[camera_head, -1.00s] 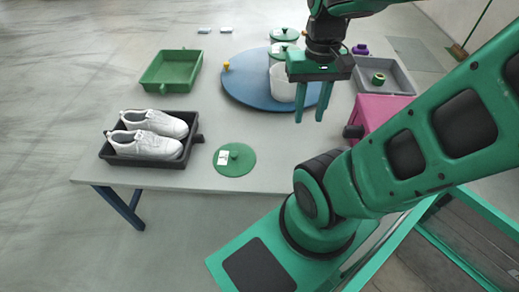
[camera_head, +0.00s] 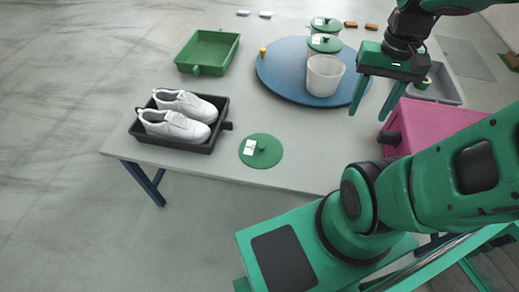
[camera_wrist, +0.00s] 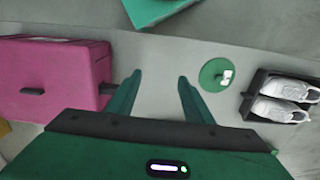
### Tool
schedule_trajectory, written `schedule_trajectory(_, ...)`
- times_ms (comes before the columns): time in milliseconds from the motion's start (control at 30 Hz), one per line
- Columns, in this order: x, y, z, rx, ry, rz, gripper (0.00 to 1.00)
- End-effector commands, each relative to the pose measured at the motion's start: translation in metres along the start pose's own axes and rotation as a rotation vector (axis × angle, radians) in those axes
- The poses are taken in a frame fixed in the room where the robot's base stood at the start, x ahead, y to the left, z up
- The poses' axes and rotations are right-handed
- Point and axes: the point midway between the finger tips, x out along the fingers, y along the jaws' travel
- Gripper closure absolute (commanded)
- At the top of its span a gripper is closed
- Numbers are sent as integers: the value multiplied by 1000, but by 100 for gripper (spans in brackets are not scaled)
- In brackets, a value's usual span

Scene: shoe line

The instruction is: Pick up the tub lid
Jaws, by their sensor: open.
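The tub lid is a flat green disc (camera_head: 261,151) with a dark green knob and a white label, lying on the table near its front edge. It also shows in the wrist view (camera_wrist: 214,75), right of the fingers. An uncovered white tub (camera_head: 324,76) stands on the blue turntable (camera_head: 281,83). Behind it are tubs topped with similar green lids (camera_head: 325,43). My gripper (camera_head: 368,116) is open and empty, above the table to the right of the turntable and apart from the lid. It points down, and its fingers (camera_wrist: 160,76) show in the wrist view.
A dark tray (camera_head: 143,127) with white shoes sits left of the lid. A green tray (camera_head: 208,50) is farther back. A pink box (camera_head: 430,124) and a grey bin (camera_head: 443,85) are at the right. The table around the lid is clear.

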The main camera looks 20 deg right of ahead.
Motion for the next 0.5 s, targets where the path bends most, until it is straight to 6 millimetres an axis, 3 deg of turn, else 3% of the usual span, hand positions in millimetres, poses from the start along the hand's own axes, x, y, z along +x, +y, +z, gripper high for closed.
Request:
schedule_trajectory(267,34,-53,-56,154,-38,-9,53)
schedule_trajectory(500,78,-105,-94,306,-91,-44,53)
